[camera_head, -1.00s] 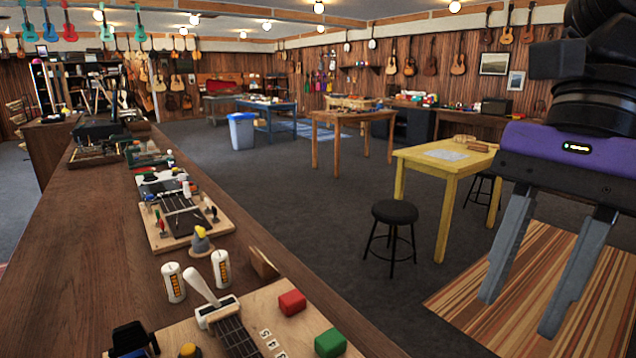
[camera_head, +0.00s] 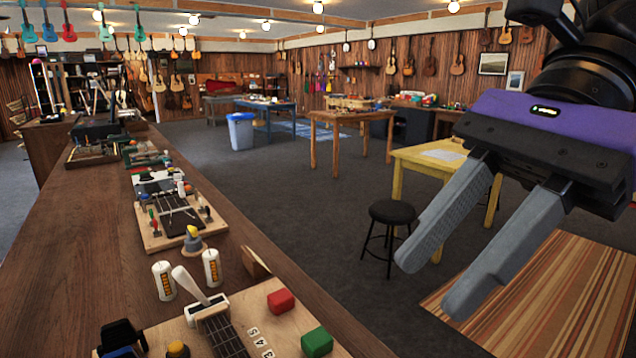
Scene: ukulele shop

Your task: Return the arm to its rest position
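My gripper (camera_head: 428,284) hangs at the right of the head view, over the floor to the right of the long wooden counter. Its two grey fingers point down and to the left with a clear gap between them. Nothing is between the fingers. The purple band (camera_head: 545,112) of my gripper and part of my arm show above them. The rest of my arm is cut off by the frame edge.
The counter (camera_head: 110,237) runs along the left, with a red block (camera_head: 281,301), a green block (camera_head: 317,342) and white cylinders (camera_head: 211,268) near its front. A black stool (camera_head: 394,212) and a yellow table (camera_head: 413,158) stand beyond my gripper. A striped rug (camera_head: 560,300) lies on the floor.

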